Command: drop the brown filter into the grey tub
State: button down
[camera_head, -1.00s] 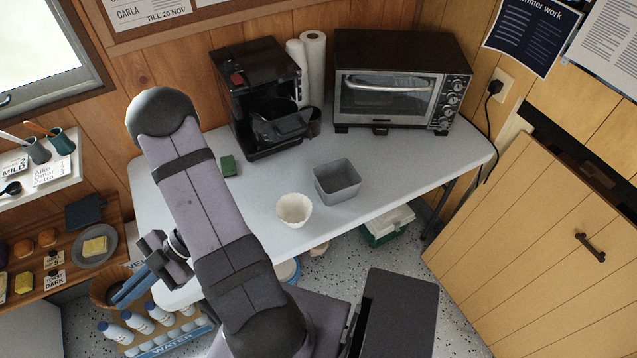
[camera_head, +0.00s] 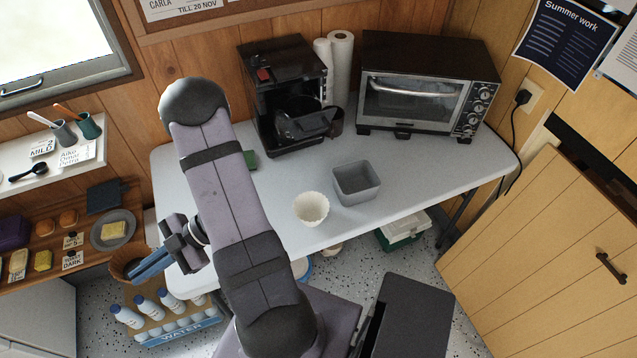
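A fluted, cup-shaped paper filter (camera_head: 311,208) stands on the white table near its front edge. It looks cream-white here, not brown. The square grey tub (camera_head: 357,183) stands just behind and to the right of it, with its open top up. The filter is outside the tub, and the tub's visible inside looks empty. My gripper (camera_head: 150,266) has blue fingers and hangs at the left end of the table, well left of the filter. Its fingers look close together, but I cannot tell whether they are open.
A coffee maker (camera_head: 285,98), paper rolls (camera_head: 340,65) and a toaster oven (camera_head: 425,88) line the back of the table (camera_head: 420,165). A green sponge (camera_head: 250,160) is partly behind my arm. Table right of the tub is clear.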

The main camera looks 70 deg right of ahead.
jog(key=d+m+t+h+b, duration=0.45)
jog(key=d+m+h, duration=0.7)
jog(key=d, duration=1.45)
jog(key=s+d+r+m+g+h+b, duration=0.1)
jog(key=s+d+m+h, duration=0.25)
jog(key=d, duration=0.25)
jog(key=s+d+m+g+h, duration=0.1)
jog(key=s+d+m+h, duration=0.1)
jog(key=s+d+h, duration=0.3)
jog(key=s+d+r+m+g+h+b, duration=0.1)
jog(key=s+d+m+g+h+b, duration=0.3)
jog(key=s, duration=0.7)
jog(key=s+d+r+m+g+b, duration=0.1)
jog(key=s+d+m+g+b, duration=0.1)
jog(key=s+d+m+g, duration=0.6)
notch_tip(320, 180, down, 6)
jog(key=s+a+n+t+b, duration=0.1)
jog(key=s+n+t+b, duration=0.1)
jog(key=b, duration=0.3)
jog(key=shift+r+n+t, duration=0.15)
jog(key=shift+n+t, duration=0.3)
jog(key=shift+n, duration=0.05)
jog(key=c, duration=1.9)
grip_release()
